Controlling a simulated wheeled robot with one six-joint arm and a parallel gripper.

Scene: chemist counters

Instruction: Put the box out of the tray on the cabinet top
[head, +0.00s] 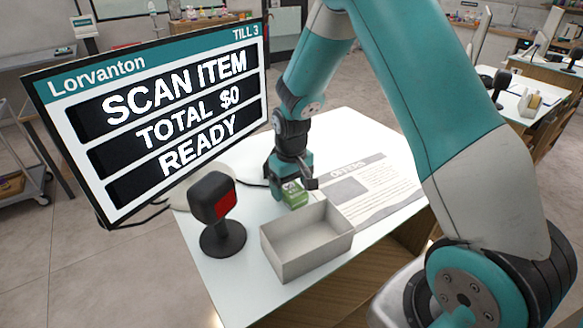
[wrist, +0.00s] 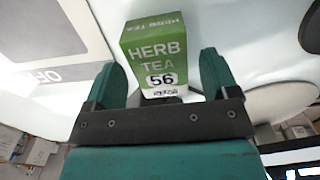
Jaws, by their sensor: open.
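The box is a green and white herb tea carton marked 56 (wrist: 160,50). In the head view the box (head: 294,195) is outside the tray, just behind its far wall, seemingly upright on the white cabinet top (head: 215,270). The tray (head: 322,250) is grey, open-topped and empty. My gripper (head: 291,181) is above and around the upper part of the box, pointing down. In the wrist view my gripper (wrist: 161,68) is open, one teal finger to each side of the box, with gaps showing. The box's base is partly hidden by the tray in the head view.
A black scanner with a red face (head: 217,207) stands left of the tray. A large till screen (head: 165,115) reading SCAN ITEM, TOTAL $0, READY rises at the left. A printed OFFERS sheet (head: 375,188) lies flat to the right. Free top shows behind the sheet.

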